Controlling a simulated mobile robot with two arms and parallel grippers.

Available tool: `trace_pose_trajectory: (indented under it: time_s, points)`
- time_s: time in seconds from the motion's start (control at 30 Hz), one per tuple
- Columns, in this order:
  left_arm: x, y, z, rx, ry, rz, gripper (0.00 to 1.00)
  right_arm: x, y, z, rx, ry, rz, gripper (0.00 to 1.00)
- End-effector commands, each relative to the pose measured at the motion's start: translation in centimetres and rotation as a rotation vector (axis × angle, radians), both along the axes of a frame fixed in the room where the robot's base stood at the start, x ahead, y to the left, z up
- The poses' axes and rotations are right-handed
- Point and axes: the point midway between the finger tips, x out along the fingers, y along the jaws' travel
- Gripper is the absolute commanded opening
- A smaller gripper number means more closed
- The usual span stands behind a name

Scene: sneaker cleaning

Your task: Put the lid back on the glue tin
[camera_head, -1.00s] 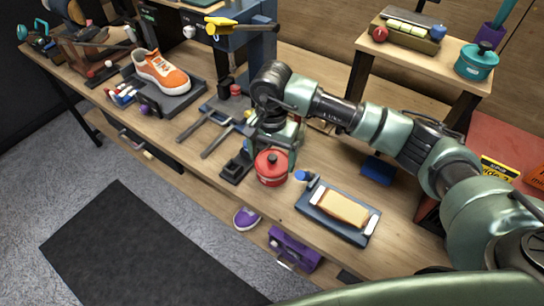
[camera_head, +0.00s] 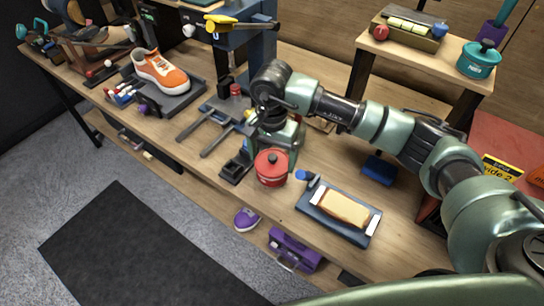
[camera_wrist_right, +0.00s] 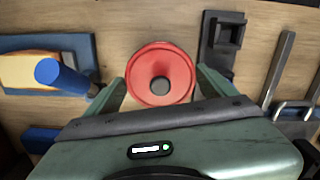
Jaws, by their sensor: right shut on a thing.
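The glue tin (camera_head: 271,181) is red with a pale label and stands upright near the bench's front edge. Its red lid (camera_head: 264,161), with a dark round knob, is level at the tin's top. I cannot tell whether it is fully seated. In the right wrist view the round lid (camera_wrist_right: 160,58) hides the tin's body. My left gripper is out of view.
A blue tray (camera_head: 357,236) with a tan block lies right of the tin, a blue-capped item (camera_head: 302,176) close by. A black holder (camera_head: 234,168) and a grey fork-like stand (camera_head: 212,128) are to the left. A teal tin (camera_head: 478,61) stands on the raised shelf.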

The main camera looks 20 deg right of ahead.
Motion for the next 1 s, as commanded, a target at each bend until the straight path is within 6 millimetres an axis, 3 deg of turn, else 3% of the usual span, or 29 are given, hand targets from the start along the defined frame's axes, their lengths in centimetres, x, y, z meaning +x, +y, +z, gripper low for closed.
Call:
trace_pose_trajectory:
  time_s: [1.0]
  points:
    - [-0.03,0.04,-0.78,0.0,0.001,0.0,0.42,0.0,-0.04,-0.04,-0.001,-0.001,0.001,0.41]
